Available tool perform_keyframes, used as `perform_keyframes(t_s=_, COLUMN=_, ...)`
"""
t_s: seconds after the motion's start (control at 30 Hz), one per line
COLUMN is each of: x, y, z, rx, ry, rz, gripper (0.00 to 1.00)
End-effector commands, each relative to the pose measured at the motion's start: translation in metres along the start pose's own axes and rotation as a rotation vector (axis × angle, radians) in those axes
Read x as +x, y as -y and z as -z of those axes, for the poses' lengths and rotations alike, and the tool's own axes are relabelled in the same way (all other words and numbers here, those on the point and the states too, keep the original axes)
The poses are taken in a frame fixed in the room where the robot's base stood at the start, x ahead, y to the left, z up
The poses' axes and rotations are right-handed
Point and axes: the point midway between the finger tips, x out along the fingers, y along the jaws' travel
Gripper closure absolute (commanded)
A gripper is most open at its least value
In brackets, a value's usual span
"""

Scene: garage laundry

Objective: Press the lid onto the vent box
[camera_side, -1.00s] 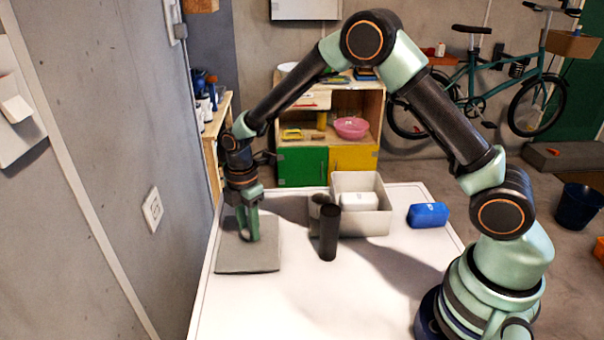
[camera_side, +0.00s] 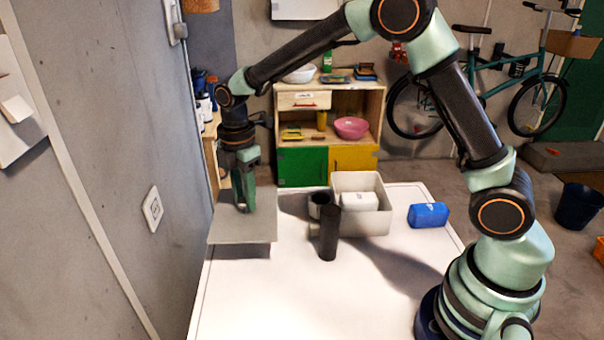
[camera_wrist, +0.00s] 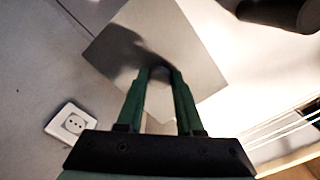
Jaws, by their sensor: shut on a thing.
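The lid, a flat grey square plate (camera_side: 232,230), is held level above the left part of the white table; it also shows in the wrist view (camera_wrist: 197,55). My gripper (camera_side: 246,207) comes down on the lid's middle and is shut on its small knob, mostly hidden between the fingers. In the wrist view, my fingertips (camera_wrist: 160,75) meet at a dark round spot on the plate. The vent box, a pale grey open-topped box (camera_side: 374,222), stands right of the lid, with a white block (camera_side: 359,201) inside. My gripper is well left of it.
A black upright cylinder (camera_side: 328,238) stands in front of the box's left side, with another dark round piece (camera_side: 319,199) behind it. A blue block (camera_side: 428,215) lies right of the box. The wall with a socket (camera_side: 152,209) is close on the left. The table's front is clear.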

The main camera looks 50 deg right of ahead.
Motion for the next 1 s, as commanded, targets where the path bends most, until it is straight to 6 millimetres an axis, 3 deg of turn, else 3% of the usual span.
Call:
perform_keyframes(t_s=0.1, x=-0.037, y=-0.001, z=0.0, rx=0.0, ry=-0.001, rz=-0.007, gripper=1.0)
perform_keyframes(t_s=0.3, x=-0.082, y=-0.001, z=0.0, rx=0.0, ry=-0.001, rz=-0.005, gripper=1.0)
perform_keyframes(t_s=0.53, x=-0.11, y=-0.001, z=-0.001, rx=0.001, ry=0.0, rz=-0.002, gripper=1.0)
perform_keyframes(t_s=0.63, x=-0.114, y=0.001, z=-0.012, rx=0.004, ry=0.0, rz=0.0, gripper=1.0)
perform_keyframes(t_s=0.77, x=-0.111, y=0.006, z=-0.046, rx=0.014, ry=0.0, rz=0.001, gripper=1.0)
perform_keyframes(t_s=1.0, x=-0.094, y=0.04, z=-0.145, rx=0.032, ry=0.0, rz=0.001, gripper=1.0)
